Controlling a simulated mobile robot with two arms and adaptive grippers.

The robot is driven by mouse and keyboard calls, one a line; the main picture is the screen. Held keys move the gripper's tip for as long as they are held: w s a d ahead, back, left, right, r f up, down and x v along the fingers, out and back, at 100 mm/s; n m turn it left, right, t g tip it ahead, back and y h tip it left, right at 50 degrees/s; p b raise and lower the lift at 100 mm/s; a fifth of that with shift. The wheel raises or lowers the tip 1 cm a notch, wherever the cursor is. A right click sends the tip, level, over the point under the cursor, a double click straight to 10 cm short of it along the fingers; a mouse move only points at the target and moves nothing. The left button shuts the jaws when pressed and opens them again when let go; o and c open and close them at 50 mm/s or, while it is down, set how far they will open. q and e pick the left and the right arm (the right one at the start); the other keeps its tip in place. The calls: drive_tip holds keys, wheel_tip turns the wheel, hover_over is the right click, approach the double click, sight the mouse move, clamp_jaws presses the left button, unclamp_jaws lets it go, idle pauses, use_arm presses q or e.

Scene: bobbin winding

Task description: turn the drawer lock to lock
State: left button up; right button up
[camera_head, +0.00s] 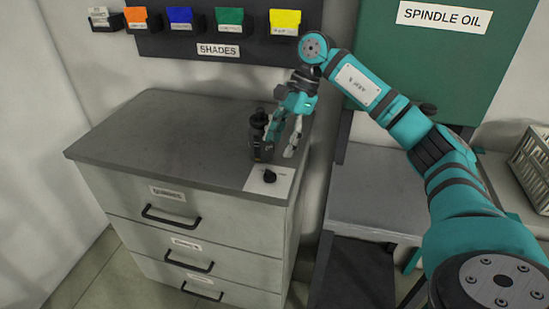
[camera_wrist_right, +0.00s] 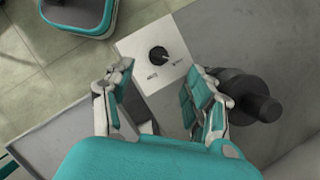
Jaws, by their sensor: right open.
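The drawer lock is a black knob (camera_head: 269,176) on a white labelled plate (camera_head: 256,185) at the front right corner of the cabinet top. In the right wrist view the lock knob (camera_wrist_right: 159,54) shows beyond the fingertips, on its plate (camera_wrist_right: 178,71), with small lettering too small to read. My right gripper (camera_head: 282,146) is open and empty above the cabinet top, behind the knob and apart from it. In the right wrist view its two fingers (camera_wrist_right: 157,84) stand wide apart. My left gripper is not in view.
A black bottle (camera_head: 260,138) stands right beside my right gripper's finger; it also shows in the wrist view (camera_wrist_right: 252,98). The grey drawer cabinet (camera_head: 140,125) has several closed drawers. Its top is clear to the left. A shelf unit (camera_head: 375,190) stands to the right.

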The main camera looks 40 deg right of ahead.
drive_tip(key=shift+v, duration=2.3)
